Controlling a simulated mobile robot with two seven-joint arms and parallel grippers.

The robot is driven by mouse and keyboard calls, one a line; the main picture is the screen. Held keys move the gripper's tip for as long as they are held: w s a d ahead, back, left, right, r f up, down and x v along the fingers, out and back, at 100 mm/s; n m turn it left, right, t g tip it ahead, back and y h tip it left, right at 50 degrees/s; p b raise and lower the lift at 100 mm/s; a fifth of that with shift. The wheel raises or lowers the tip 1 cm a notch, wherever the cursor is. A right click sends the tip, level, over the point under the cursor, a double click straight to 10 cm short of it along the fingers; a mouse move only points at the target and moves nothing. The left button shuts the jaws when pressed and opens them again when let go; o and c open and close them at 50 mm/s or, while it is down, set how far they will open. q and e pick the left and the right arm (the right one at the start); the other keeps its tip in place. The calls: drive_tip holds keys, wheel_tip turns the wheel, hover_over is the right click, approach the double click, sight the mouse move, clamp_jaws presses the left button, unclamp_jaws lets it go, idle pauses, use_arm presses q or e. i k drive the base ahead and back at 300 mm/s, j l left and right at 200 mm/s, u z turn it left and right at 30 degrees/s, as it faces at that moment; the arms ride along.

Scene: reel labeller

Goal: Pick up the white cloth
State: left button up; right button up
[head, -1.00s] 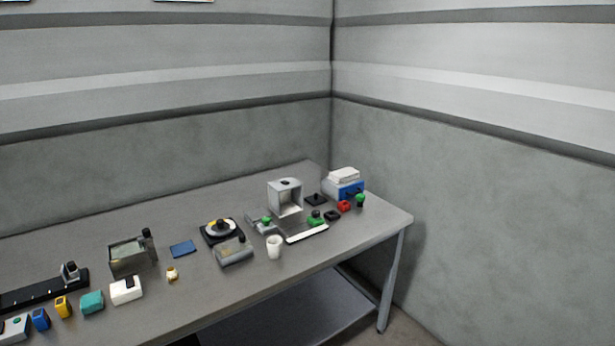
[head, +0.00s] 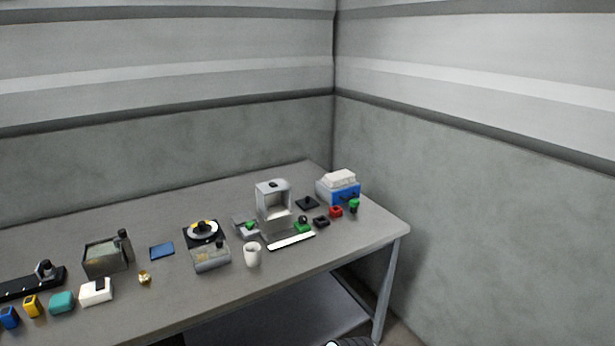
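A white, folded-looking piece that looks like the white cloth (head: 340,178) lies on top of a blue box (head: 345,192) at the far right end of the table. It is small in the head view, so its folds are hard to make out. Neither gripper can be made out in the head view. Only a rounded grey and dark part, probably of my own arm, shows at the bottom edge right of centre.
The grey table (head: 200,310) stands in a corner against the walls. A white cup (head: 252,254) stands nearer the front edge. Several devices fill the left.

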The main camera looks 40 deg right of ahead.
sight(343, 177)
drive_tip(key=l+u, duration=0.3)
drive_tip(key=l, duration=0.2)
drive_tip(key=k+l+u, duration=0.25)
drive_tip(key=l, duration=0.25)
drive_tip(key=k+l, duration=0.1)
drive_tip(key=l, duration=0.25)
drive_tip(key=k+l+u, duration=0.1)
drive_tip(key=l, duration=0.25)
drive_tip(key=k+l+u, duration=0.1)
drive_tip(key=l, duration=0.3)
